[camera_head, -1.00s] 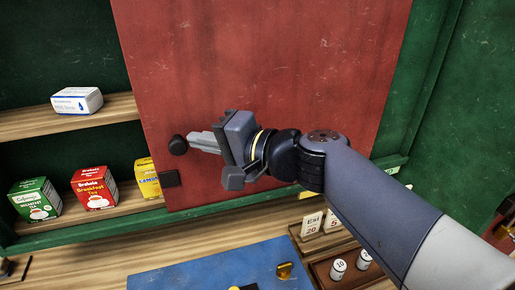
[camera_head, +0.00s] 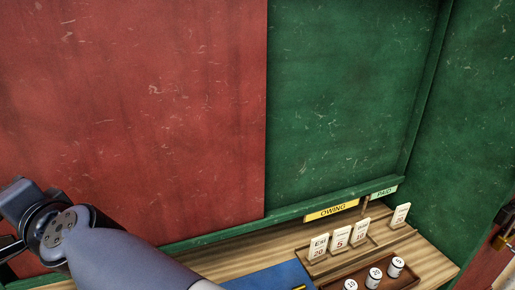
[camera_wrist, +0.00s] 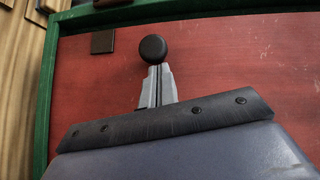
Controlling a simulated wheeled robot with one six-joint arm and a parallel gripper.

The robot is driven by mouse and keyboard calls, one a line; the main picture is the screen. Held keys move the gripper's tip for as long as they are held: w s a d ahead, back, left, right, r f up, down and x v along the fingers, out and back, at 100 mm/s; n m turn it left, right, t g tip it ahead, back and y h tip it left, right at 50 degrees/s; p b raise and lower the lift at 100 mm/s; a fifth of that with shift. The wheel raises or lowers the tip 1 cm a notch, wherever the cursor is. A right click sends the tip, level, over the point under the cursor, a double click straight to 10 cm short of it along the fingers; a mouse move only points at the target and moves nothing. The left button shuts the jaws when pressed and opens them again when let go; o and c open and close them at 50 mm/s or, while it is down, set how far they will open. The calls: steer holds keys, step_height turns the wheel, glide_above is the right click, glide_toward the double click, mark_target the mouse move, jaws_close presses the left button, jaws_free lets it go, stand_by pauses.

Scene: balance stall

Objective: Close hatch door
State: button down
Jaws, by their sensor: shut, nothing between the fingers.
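The red hatch door (camera_head: 150,110) fills the left of the head view, its right edge against the green back panel. In the wrist view the door (camera_wrist: 230,70) shows with its round black knob (camera_wrist: 153,48) and a small dark square plate (camera_wrist: 103,42). My gripper (camera_wrist: 157,75) is shut and empty, its fingertips right at the knob's near side; I cannot tell whether they touch. A green frame (camera_wrist: 45,90) runs along the door's edge there. In the head view the fingers and knob are out of sight.
A wooden counter (camera_head: 440,255) runs below the door, with a blue mat (camera_head: 265,279). Number cards (camera_head: 341,237) stand in a rack, and white cylinders (camera_head: 396,266) sit in a brown tray. Yellow "OWING" (camera_head: 331,210) and green "PAID" (camera_head: 384,192) labels mark the ledge.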

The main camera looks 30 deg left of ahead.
steer(key=shift+s+a+r, duration=0.1)
steer(key=shift+s+a, duration=0.7)
steer(key=shift+s, duration=0.25)
steer(key=w+d+r+b, duration=0.1)
steer(key=w+d, duration=0.1)
steer(key=d, duration=0.4)
steer(key=w+d+r+b, duration=0.1)
steer(key=w+d, duration=0.1)
steer(key=d, duration=0.4)
steer(key=shift+w+d+r, duration=0.15)
steer(key=shift+w+r, duration=0.05)
steer(key=shift+w, duration=0.05)
